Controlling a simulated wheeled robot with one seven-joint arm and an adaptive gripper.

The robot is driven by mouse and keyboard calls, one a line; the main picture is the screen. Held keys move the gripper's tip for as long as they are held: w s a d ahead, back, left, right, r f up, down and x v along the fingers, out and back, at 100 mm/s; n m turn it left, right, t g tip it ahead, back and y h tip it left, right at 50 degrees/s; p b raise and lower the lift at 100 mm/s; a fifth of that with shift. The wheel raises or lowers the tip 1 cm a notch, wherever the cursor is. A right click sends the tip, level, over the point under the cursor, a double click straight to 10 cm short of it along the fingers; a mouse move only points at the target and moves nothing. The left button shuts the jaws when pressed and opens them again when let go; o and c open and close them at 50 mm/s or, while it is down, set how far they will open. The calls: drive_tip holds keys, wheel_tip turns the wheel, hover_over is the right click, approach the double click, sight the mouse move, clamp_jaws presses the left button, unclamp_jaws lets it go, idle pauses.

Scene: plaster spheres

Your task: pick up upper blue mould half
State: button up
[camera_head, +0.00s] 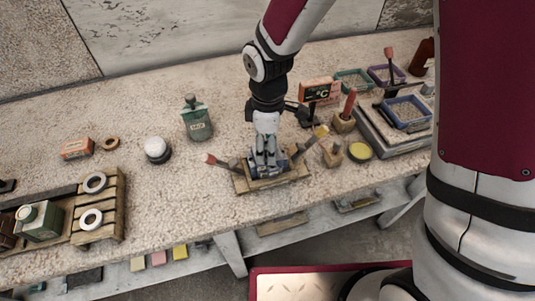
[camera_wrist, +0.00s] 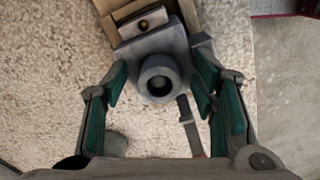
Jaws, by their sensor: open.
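The blue mould half (camera_head: 252,172) sits on a wooden base (camera_head: 285,179) near the front edge of the bench, mostly hidden by my gripper in the head view. In the wrist view the mould half (camera_wrist: 185,42) looks grey-blue, with a round collar (camera_wrist: 158,75) facing the camera. My gripper (camera_head: 265,163) points down right over it. Its two green-padded fingers (camera_wrist: 160,82) are open, one on each side of the collar. I cannot tell whether they touch the mould, nor see the join with a lower half.
A green bottle (camera_head: 196,120) and a white ball on a dark stand (camera_head: 157,149) stand to the left.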

clamp_jaws()
drive_tip(key=shift+r, duration=0.15)
